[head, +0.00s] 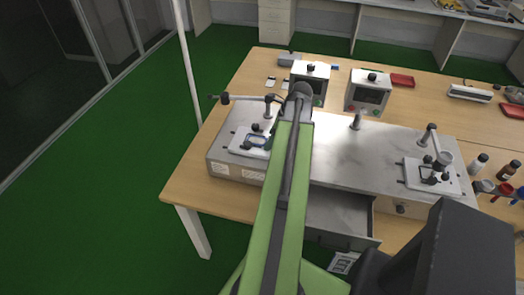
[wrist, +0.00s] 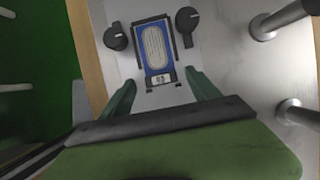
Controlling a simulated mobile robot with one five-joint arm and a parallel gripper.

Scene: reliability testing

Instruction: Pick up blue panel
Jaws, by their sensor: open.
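The blue panel (wrist: 154,50) lies on a light plate, within a dark frame, in the upper middle of the wrist view. It has a pale oval centre and a small white label at its lower end. In the head view the blue panel (head: 259,141) shows small at the left end of the metal station, partly hidden by my arm. My gripper (wrist: 156,90) is open, with its two green fingers apart below the panel in the wrist view. Nothing is between the fingers, and they look apart from the panel. In the head view my arm hides most of the gripper.
Black knobs (wrist: 188,20) flank the panel. Metal posts (wrist: 282,20) stand to its right. The metal station (head: 335,150) spans the wooden table (head: 190,170), with an open drawer (head: 340,213) below. A second fixture (head: 431,173) is at right, and two boxes (head: 368,91) stand behind.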

